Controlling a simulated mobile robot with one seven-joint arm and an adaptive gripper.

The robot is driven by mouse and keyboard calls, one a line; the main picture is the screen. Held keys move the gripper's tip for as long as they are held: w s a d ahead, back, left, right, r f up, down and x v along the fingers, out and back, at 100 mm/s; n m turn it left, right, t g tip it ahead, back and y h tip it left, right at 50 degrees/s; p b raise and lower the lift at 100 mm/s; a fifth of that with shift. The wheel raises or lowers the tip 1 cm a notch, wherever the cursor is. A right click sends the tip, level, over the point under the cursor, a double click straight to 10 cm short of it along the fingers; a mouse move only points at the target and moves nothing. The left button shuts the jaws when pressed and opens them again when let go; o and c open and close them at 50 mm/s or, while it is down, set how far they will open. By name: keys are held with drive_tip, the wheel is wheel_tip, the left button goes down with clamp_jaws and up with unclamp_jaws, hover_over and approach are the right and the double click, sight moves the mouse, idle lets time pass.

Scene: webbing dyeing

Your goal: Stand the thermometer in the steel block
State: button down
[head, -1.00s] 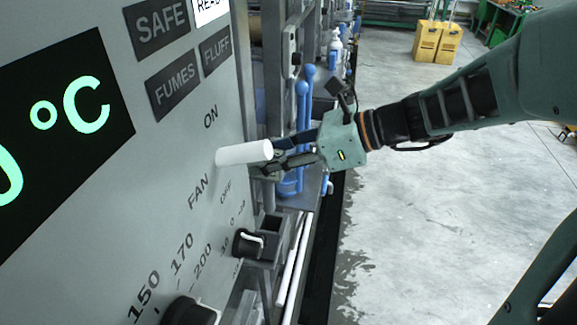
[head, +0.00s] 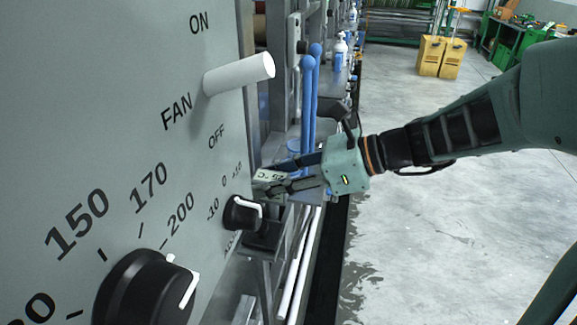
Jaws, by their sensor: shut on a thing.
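My gripper (head: 276,176) reaches in from the right with its dark fingers pointing left at the grey control panel. It is shut on a small pale thing with dark digits on its face, which looks like the thermometer (head: 268,177). Most of the thermometer is hidden by the fingers and I cannot see its lower end. A dark grey block on a bracket, which looks like the steel block (head: 263,234), sits below the gripper beside the panel. The thermometer appears above the block and apart from it. I cannot see any hole in the block clearly.
The panel (head: 110,110) fills the left. A white fan lever (head: 240,74), a small black knob (head: 241,213) and a large black knob (head: 147,287) stick out near the gripper. Blue-handled levers (head: 309,100) stand behind it. Open concrete floor (head: 420,230) lies right.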

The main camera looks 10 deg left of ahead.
drive_tip(key=shift+f+b, duration=1.3)
drive_tip(key=shift+f, duration=0.55)
drive_tip(key=c, duration=1.4)
unclamp_jaws()
drive_tip(key=shift+d+r, duration=0.2)
drive_tip(key=v, duration=1.1)
drive_tip(key=shift+s+d+r+p, duration=0.1)
drive_tip(key=shift+s+d+p, duration=0.05)
drive_tip(key=shift+d+p, duration=0.2)
drive_tip(key=shift+a, duration=0.1)
